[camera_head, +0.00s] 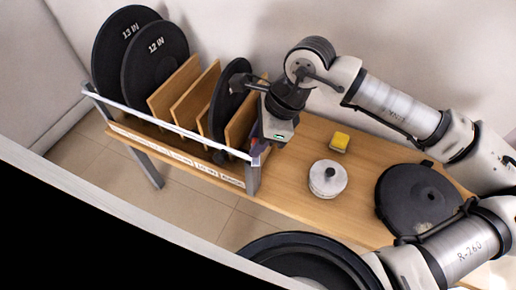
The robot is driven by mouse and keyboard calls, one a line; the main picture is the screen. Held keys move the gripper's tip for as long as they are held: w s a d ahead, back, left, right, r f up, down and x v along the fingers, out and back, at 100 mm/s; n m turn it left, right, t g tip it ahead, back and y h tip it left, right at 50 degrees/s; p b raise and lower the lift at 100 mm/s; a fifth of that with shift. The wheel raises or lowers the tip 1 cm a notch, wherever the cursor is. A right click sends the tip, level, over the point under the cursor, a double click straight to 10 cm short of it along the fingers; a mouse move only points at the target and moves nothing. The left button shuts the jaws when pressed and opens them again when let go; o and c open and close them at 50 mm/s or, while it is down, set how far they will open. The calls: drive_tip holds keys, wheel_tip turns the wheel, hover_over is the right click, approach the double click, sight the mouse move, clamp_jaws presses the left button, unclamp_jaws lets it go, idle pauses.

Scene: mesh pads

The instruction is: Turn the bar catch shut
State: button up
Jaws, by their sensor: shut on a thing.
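A pale bar (170,123) runs along the front of a wooden rack of discs, from the left post to the right post (253,178). The bar catch (260,154) is at the right end of the bar, by the top of that post. My gripper (262,143) is at this end of the rack, pointing down, and is shut on the bar catch. Its fingertips are small and partly hidden by its own body, so the exact grip and the angle of the catch are hard to see.
Black discs (156,54) stand between wooden dividers (175,85) in the rack. On the wooden bench (290,197) are a yellow block (340,142), a white round pad with a knob (327,179) and a black disc (418,199). Another black round item (300,262) is in front.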

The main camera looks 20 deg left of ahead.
drive_tip(key=m+b, duration=0.2)
drive_tip(key=m+t+b, duration=0.1)
drive_tip(key=b, duration=0.1)
drive_tip(key=shift+s+f+m+t, duration=0.1)
drive_tip(key=shift+f+m+t, duration=0.1)
drive_tip(key=shift+m+t, duration=0.15)
drive_tip(key=shift+r+m+b, duration=0.1)
drive_tip(key=shift+m+b, duration=0.65)
drive_tip(key=shift+b, duration=0.1)
drive_tip(key=shift+r+t, duration=0.1)
drive_tip(key=shift+t, duration=0.15)
drive_tip(key=o, duration=1)
drive_tip(key=shift+r, duration=0.1)
drive_tip(key=p+v, duration=0.3)
drive_tip(key=v, duration=1)
drive_tip(key=shift+s+d+r, duration=0.1)
drive_tip(key=shift+d+r, duration=0.15)
drive_tip(key=shift+r, duration=0.05)
